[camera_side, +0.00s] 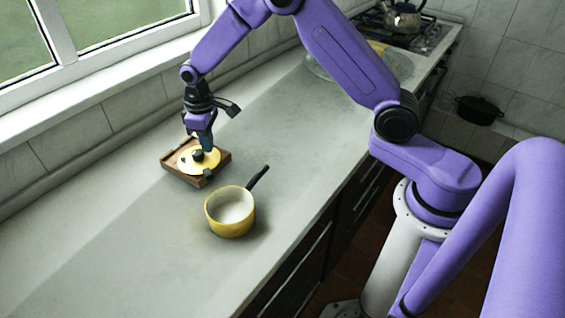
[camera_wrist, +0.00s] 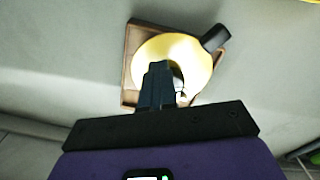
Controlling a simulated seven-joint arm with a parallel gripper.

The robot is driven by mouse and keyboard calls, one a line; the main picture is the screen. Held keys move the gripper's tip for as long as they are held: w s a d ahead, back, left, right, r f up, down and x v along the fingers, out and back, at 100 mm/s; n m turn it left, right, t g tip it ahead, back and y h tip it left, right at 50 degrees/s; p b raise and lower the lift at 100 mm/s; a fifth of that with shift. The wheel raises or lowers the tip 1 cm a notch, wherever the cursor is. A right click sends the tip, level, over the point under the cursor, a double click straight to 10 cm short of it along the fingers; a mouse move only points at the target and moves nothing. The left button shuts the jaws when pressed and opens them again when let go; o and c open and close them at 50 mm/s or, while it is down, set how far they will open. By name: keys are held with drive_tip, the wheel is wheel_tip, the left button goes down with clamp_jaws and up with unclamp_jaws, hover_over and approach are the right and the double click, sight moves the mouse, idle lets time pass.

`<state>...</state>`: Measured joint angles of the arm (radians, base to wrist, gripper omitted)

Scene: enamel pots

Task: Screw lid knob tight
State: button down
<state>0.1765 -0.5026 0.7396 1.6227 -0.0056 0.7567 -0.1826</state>
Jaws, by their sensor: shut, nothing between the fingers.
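The yellow lid (camera_side: 212,160) lies in a square wooden tray (camera_side: 181,175) on the counter. A small dark knob (camera_side: 198,156) stands at its middle in the side view. My gripper (camera_side: 205,146) is shut and empty, pointing down just over the lid beside the knob; I cannot tell if it touches. In the wrist view my fingers (camera_wrist: 160,76) are together and cover part of the lid (camera_wrist: 165,48), largely hiding the knob. A yellow saucepan (camera_side: 238,228) with a black handle stands upright and uncovered, nearer the counter's front edge.
A dark block (camera_wrist: 215,38) sits at a corner of the tray (camera_wrist: 132,70). The window wall runs behind the tray. A stove with a kettle (camera_side: 403,20) is at the far end. Counter left of the saucepan is clear.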

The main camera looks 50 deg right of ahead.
drive_tip(key=shift+s+a+f, duration=0.45)
drive_tip(key=shift+s+f, duration=0.15)
drive_tip(key=shift+s, duration=0.4)
wheel_tip(320, 180, up, 6)
drive_tip(key=shift+w+d+r, duration=0.2)
drive_tip(key=shift+w+d, duration=0.05)
